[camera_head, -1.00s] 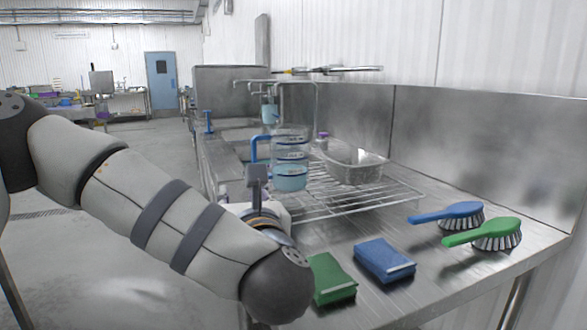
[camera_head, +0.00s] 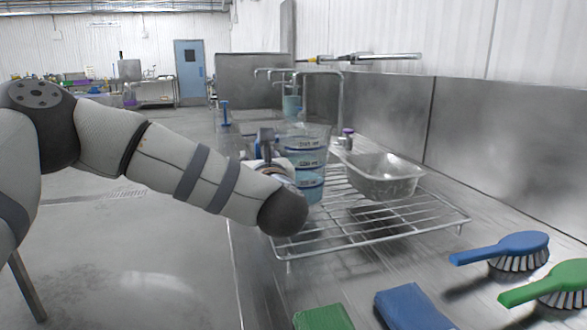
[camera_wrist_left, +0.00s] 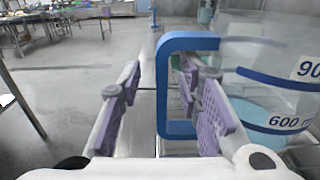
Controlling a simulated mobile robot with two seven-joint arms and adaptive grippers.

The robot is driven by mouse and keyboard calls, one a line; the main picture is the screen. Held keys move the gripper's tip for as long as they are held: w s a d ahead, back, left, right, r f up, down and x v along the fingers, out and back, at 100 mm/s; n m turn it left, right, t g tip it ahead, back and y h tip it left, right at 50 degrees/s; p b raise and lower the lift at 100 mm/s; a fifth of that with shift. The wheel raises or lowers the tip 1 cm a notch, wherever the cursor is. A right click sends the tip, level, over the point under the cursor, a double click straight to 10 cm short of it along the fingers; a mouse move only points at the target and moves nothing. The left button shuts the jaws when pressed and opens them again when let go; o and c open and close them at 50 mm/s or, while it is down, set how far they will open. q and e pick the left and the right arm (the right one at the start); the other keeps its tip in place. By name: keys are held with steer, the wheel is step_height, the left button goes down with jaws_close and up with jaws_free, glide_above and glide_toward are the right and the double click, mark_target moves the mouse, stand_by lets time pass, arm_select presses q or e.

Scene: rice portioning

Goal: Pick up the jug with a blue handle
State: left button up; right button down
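The clear jug (camera_head: 308,174) with blue measuring bands stands upright on the wire rack, with blue-tinted contents in its lower part. Its blue handle (camera_wrist_left: 163,85) shows in the left wrist view, facing my left gripper (camera_wrist_left: 160,108). The gripper is open, its purple-padded fingers apart. The handle's upright bar lies between them, with a clear gap to the left finger. The right finger appears within the handle's loop; I cannot tell whether it touches. In the head view, my left wrist hides the fingers and most of the handle. My right gripper is out of view.
The wire rack (camera_head: 330,238) also holds a clear rectangular container (camera_head: 385,187), right of the jug. A blue brush (camera_head: 510,243), a green brush (camera_head: 560,280), a blue sponge (camera_head: 412,308) and a green sponge (camera_head: 322,318) lie nearer on the steel counter. A wall bounds the right.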

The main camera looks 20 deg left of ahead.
arm_select(q)
steer(key=shift+w+a, duration=0.3)
steer(key=shift+w, duration=0.25)
jaws_close()
